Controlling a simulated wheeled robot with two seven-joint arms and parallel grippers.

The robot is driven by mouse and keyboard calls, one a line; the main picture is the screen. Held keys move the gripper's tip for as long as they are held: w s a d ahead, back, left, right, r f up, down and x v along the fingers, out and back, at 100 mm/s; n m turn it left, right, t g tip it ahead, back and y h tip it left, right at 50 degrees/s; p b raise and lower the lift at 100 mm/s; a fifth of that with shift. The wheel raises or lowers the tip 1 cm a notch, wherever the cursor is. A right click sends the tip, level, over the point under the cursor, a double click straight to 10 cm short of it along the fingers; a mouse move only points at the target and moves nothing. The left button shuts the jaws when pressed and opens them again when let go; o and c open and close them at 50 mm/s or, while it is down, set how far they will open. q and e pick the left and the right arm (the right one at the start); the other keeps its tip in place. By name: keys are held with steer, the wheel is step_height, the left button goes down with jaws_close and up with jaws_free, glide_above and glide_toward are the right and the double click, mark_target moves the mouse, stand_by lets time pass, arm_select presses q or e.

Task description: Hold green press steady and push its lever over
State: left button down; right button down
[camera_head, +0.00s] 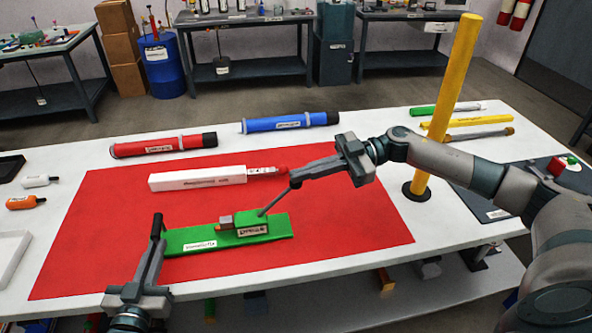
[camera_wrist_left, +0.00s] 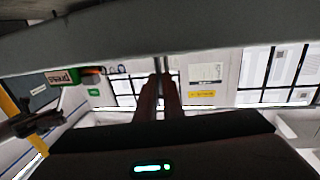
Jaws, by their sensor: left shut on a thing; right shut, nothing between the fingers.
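The green press lies on the red mat: a flat green base (camera_head: 276,229) with a raised labelled block (camera_head: 251,230) and a brown piece beside it. Its thin grey lever (camera_head: 274,202) leans up to the right from the block. My left gripper (camera_head: 157,228) is shut at the press's left end, on an upright black part; its fingers partly hide the grip. In the left wrist view the dark fingers (camera_wrist_left: 165,92) are close together, and a green labelled block (camera_wrist_left: 75,77) shows at the left. My right gripper (camera_head: 294,180) is shut and empty, at the lever's dark upper end; contact is unclear.
A white tube (camera_head: 205,180) lies behind the press. Red (camera_head: 165,145) and blue (camera_head: 290,122) tubes lie farther back. A yellow post (camera_head: 447,100) stands at the right, behind my right arm. The red mat (camera_head: 350,235) is clear right of the press.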

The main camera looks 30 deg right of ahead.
arm_select(q)
steer(key=shift+a, duration=0.2)
arm_select(e)
steer(key=shift+s+d+f, duration=0.15)
steer(key=shift+d+f, duration=0.15)
steer(key=shift+f, duration=0.25)
steer(key=shift+d, duration=0.1)
arm_select(q)
steer(key=shift+w+d+f, duration=0.1)
steer(key=shift+d, duration=0.1)
arm_select(e)
steer(key=r+v, duration=0.1)
steer(key=v, duration=0.6)
arm_select(q)
steer(key=c, duration=1.8)
jaws_free()
